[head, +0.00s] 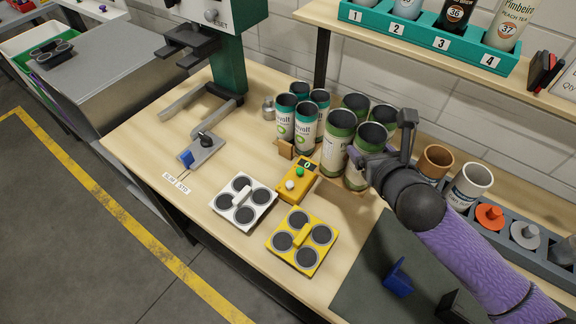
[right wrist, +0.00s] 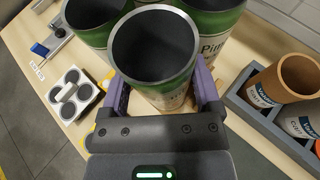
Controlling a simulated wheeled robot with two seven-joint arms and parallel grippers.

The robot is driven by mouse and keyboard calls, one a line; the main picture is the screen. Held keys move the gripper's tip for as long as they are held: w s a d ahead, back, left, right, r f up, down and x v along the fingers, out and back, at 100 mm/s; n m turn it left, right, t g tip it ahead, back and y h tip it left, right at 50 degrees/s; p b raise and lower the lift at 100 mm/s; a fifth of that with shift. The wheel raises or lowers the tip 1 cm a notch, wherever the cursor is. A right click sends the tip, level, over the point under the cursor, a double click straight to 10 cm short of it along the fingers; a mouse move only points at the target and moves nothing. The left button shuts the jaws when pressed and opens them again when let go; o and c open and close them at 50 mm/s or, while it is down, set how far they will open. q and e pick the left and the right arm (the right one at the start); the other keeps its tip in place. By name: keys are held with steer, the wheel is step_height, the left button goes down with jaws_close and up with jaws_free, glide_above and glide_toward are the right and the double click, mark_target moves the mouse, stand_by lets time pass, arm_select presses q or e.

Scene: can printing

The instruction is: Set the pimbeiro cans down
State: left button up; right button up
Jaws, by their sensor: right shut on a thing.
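The green pimbeiro cans stand upright and open-topped in a close group at the back of the wooden table: one at front left (head: 338,150), one behind it (head: 355,103) and one at back right (head: 384,115). My right gripper (head: 370,163) is shut on the front right green can (head: 355,179), which is upright beside the others. In the right wrist view, the held can (right wrist: 155,50) is between the two purple fingers (right wrist: 160,95), with green cans close behind and on both sides. I cannot tell whether its base touches the table. My left gripper is not in view.
Teal-topped cans (head: 305,125) stand just left of the green group. A yellow counter box (head: 299,183), a white can carrier (head: 244,202) and a yellow can carrier (head: 302,241) lie in front. A grey rack (head: 510,222) with brown and white cups is at right.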

mark_target(361, 187)
steer(key=shift+w+f, duration=0.1)
steer(key=f+b, duration=0.2)
steer(key=f, duration=0.3)
steer(key=f+b, duration=0.2)
steer(key=f, duration=0.3)
steer(key=shift+s+a+f, duration=0.1)
steer(key=shift+s, duration=0.1)
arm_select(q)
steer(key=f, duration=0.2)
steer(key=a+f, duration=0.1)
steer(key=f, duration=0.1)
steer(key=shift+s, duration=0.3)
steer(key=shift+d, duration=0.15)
arm_select(e)
steer(key=o, duration=1.1)
